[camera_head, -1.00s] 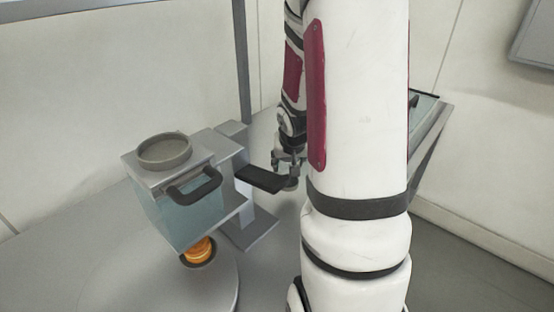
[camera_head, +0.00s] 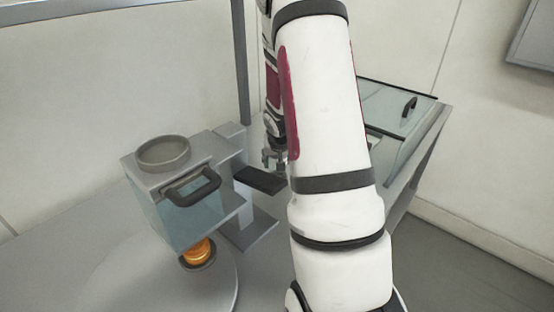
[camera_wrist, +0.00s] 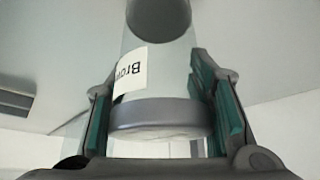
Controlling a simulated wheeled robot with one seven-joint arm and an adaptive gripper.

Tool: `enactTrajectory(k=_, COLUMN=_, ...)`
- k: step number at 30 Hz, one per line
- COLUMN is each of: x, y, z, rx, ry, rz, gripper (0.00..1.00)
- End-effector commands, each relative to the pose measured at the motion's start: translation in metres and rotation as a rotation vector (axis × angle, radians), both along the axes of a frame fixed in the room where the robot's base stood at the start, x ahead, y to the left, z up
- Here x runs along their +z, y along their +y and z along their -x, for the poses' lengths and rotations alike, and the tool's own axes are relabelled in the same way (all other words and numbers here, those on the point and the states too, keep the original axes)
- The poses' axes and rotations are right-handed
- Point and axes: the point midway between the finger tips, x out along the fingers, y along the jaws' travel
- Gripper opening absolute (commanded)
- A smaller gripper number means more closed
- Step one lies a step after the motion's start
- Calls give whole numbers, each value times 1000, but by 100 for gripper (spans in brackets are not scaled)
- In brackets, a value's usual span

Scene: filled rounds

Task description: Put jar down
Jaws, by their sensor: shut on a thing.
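A clear glass jar (camera_wrist: 172,66) with a grey lid (camera_wrist: 158,116) and a white label, partly readable as "Brow", is in the wrist view. My gripper (camera_wrist: 152,82) is shut on it, with green finger pads on both sides, the lid end nearest the wrist. A dark round area shows at the jar's far end; I cannot tell whether it is contents. In the head view my gripper (camera_head: 274,160) is small and partly hidden beside my arm, and the jar cannot be made out.
A dispenser-like machine (camera_head: 185,210) with a grey round dish (camera_head: 163,153) on top and an orange round item (camera_head: 198,251) below stands at left on a grey surface. A black plate (camera_head: 261,180) juts out beside it. A glass-lidded case (camera_head: 392,108) stands at right.

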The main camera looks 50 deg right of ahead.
Motion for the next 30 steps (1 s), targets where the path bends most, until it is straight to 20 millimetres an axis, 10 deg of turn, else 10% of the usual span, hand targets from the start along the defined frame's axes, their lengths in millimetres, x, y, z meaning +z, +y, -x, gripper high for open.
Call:
enactTrajectory(k=6, x=-3, y=0, z=-1, rx=0, ry=-1, rz=1, gripper=12)
enactTrajectory(k=7, x=-3, y=0, z=0, rx=0, ry=-1, rz=-1, gripper=52)
enactTrajectory(k=9, x=-3, y=0, z=0, rx=0, ry=-1, rz=-1, gripper=68)
enactTrajectory(k=22, x=4, y=1, z=1, rx=0, ry=-1, rz=0, gripper=68)
enactTrajectory(k=30, x=47, y=17, z=18, rx=-1, ry=-5, rz=2, gripper=68)
